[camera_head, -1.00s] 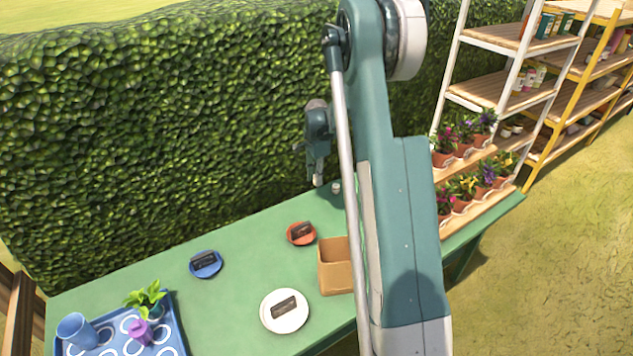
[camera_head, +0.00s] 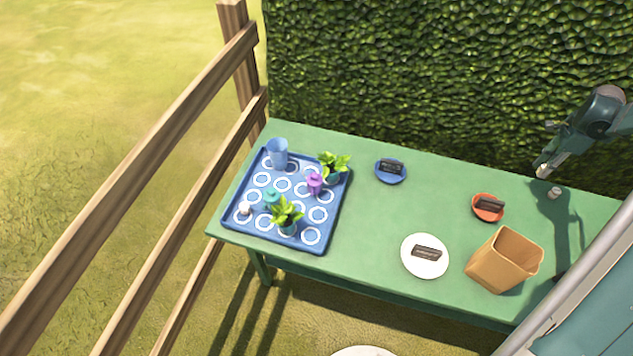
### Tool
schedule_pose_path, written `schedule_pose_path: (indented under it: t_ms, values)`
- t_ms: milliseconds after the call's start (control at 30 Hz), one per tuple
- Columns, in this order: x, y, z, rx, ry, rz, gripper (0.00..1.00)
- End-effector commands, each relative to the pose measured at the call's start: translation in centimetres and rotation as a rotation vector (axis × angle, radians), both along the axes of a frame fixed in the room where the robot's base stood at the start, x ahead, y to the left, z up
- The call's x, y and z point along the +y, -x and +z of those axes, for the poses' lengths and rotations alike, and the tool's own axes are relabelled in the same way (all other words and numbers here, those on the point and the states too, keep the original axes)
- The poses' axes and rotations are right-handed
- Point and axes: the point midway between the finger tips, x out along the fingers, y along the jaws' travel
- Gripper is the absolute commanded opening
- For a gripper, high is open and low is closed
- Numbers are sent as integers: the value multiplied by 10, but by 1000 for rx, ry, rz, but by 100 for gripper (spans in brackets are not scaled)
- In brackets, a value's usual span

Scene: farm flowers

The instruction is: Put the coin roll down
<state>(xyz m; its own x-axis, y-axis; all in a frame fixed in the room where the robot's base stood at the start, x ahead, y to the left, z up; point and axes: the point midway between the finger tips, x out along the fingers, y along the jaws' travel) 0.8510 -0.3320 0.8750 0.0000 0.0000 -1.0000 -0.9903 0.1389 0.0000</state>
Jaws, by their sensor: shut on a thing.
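My gripper (camera_head: 547,163) is at the right of the head view, above the far right part of the green table (camera_head: 380,220), in front of the hedge. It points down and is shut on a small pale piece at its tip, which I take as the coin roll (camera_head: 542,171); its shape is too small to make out. A short pale grey cylinder (camera_head: 554,193) sits on the table just below and right of the tip, seemingly apart from it.
A blue tray (camera_head: 232,216) with cups and plants stands at the left. A blue plate (camera_head: 402,176), red plate (camera_head: 477,212) and white plate (camera_head: 411,268) each bear a dark label. A tan box (camera_head: 498,268) stands front right. A wooden fence (camera_head: 180,125) borders the left.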

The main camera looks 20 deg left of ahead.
Motion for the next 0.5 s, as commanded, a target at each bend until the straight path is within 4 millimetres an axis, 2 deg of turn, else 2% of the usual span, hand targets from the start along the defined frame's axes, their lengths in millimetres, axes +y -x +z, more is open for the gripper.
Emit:
schedule_pose_path:
  t_ms: [167,267,367,500]
  values:
    - [13,-2,1,0,0,19,6]
    - [28,-3,1,0,0,43,6]
    - [50,-4,2,0,0,75,6]
    - [88,-6,4,0,0,132,6]
